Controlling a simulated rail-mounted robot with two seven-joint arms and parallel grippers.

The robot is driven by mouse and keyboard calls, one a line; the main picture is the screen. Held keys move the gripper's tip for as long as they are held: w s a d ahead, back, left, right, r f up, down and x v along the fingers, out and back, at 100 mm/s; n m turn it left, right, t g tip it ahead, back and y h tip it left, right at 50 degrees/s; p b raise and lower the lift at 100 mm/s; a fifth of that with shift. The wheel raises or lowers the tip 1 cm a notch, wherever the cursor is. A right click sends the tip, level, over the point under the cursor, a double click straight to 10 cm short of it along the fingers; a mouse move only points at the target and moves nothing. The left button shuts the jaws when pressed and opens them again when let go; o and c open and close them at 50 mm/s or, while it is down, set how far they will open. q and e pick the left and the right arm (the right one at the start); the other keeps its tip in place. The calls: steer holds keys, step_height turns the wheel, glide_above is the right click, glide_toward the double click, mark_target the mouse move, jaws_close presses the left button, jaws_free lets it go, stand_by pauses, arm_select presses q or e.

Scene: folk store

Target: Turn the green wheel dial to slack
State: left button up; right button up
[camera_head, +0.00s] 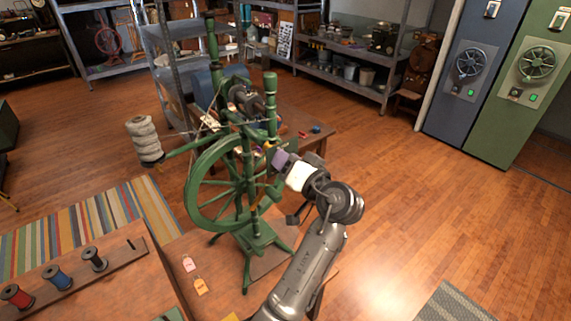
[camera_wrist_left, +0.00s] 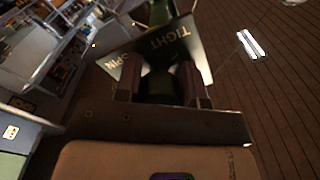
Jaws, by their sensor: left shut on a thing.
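The green spinning wheel (camera_head: 213,190) stands in the middle of the head view on its green stand. My left gripper (camera_head: 273,164) reaches it from the lower right and is at the near post. In the left wrist view, the gripper (camera_wrist_left: 160,84) is shut around a dark green piece, the dial (camera_wrist_left: 158,88), with one finger on each side. Behind the fingers is a plate (camera_wrist_left: 157,50) with the words TIGHT and SPIN, seen upside down and sideways. I see no SLACK word, and the dial's pointer is hidden. My right gripper is not in view.
A wooden table (camera_head: 305,128) stands behind the spinning wheel. A grey wool spool (camera_head: 145,138) sticks out at left. A bench with thread spools (camera_head: 58,278) is at lower left, near a striped rug (camera_head: 95,222). Open floor (camera_head: 410,205) lies to the right.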

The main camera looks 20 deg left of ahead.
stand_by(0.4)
arm_select(q)
steer(key=o, duration=0.9)
steer(key=shift+s+d, duration=0.1)
steer(key=shift+d, duration=0.1)
steer(key=v, duration=0.7)
